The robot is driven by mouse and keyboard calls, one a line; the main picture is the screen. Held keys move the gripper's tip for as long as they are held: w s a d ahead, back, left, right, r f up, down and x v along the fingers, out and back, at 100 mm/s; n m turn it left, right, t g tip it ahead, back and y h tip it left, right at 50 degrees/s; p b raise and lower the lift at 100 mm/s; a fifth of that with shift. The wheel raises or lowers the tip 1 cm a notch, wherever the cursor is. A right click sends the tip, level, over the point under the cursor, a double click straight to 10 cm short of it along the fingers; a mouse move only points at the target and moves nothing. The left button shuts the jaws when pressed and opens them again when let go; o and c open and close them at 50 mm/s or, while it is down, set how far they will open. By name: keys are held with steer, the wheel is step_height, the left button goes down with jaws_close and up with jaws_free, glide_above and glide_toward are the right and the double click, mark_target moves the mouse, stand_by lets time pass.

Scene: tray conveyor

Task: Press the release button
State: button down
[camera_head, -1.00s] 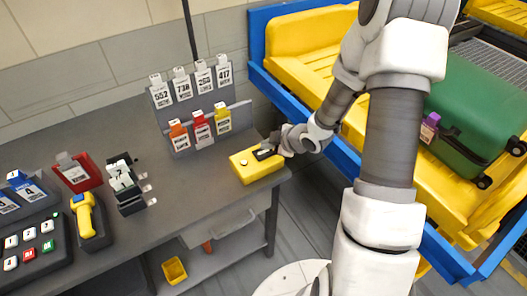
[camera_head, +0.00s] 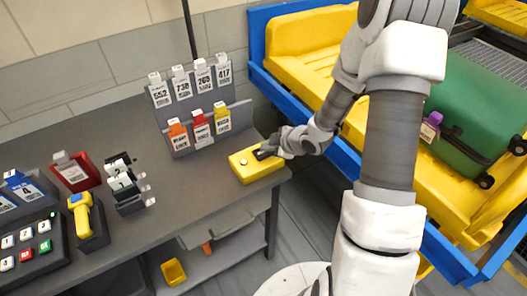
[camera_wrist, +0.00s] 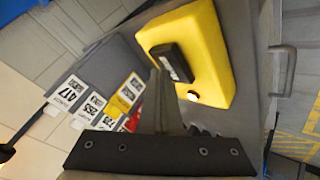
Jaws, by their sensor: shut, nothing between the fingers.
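A yellow box (camera_head: 256,170) with a small white round button (camera_head: 243,161) on top sits at the right end of the grey table. In the wrist view the yellow box (camera_wrist: 212,45) carries a black block (camera_wrist: 172,62), and the white button (camera_wrist: 193,97) shows close beside my fingers. My gripper (camera_head: 266,153) is shut and empty, with its dark fingertips over the right part of the box top. It also shows in the wrist view (camera_wrist: 165,78), where the fingers cover part of the box's near edge. Whether the fingertips touch the box cannot be told.
A tag rack (camera_head: 160,98) with numbered and coloured tags stands behind the box. A keypad (camera_head: 28,245), a yellow handheld device (camera_head: 82,215) and a red holder (camera_head: 77,172) lie at left. At right, a yellow conveyor tray (camera_head: 300,50) and a green suitcase (camera_head: 470,110) stand close to my arm.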

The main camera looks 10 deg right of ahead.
steer(key=shift+f+b, duration=0.3)
steer(key=shift+f, duration=0.05)
steer(key=shift+r, duration=0.1)
stand_by(0.4)
steer(key=shift+r+p, duration=0.75)
steer(key=shift+r, duration=0.05)
